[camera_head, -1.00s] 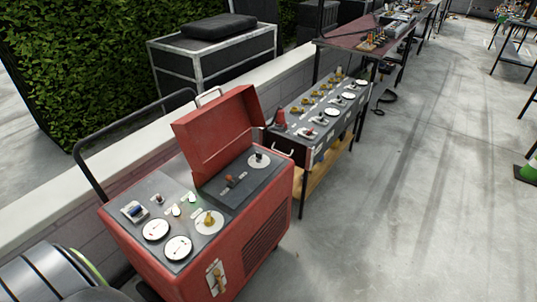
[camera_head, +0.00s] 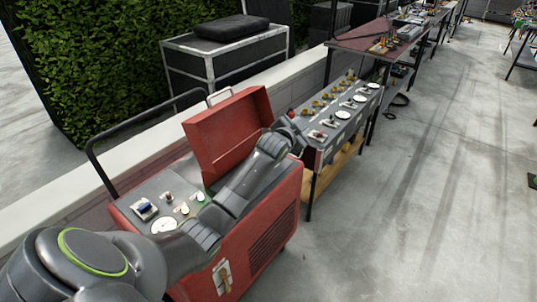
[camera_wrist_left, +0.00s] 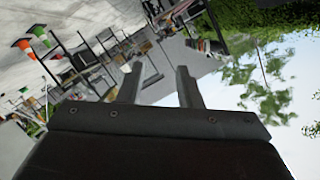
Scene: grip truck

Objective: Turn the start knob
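The red machine (camera_head: 275,205) stands at centre with its red lid (camera_head: 228,130) raised. On its grey panel show a blue switch (camera_head: 145,209), a small knob (camera_head: 168,197), white indicators (camera_head: 185,210) and a round white gauge (camera_head: 165,225). I cannot tell which control is the start knob; my left arm hides the right part of the panel. My left gripper (camera_head: 290,130) is beyond the panel, beside the lid's right edge. In the left wrist view its two fingers (camera_wrist_left: 156,78) are apart with nothing between them. My right gripper is not in view.
A second control panel (camera_head: 342,115) with several knobs and gauges stands behind on a wooden-shelved stand. A low wall (camera_head: 300,75) and a black case (camera_head: 225,55) lie behind the machine. The floor (camera_head: 430,200) at right is clear.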

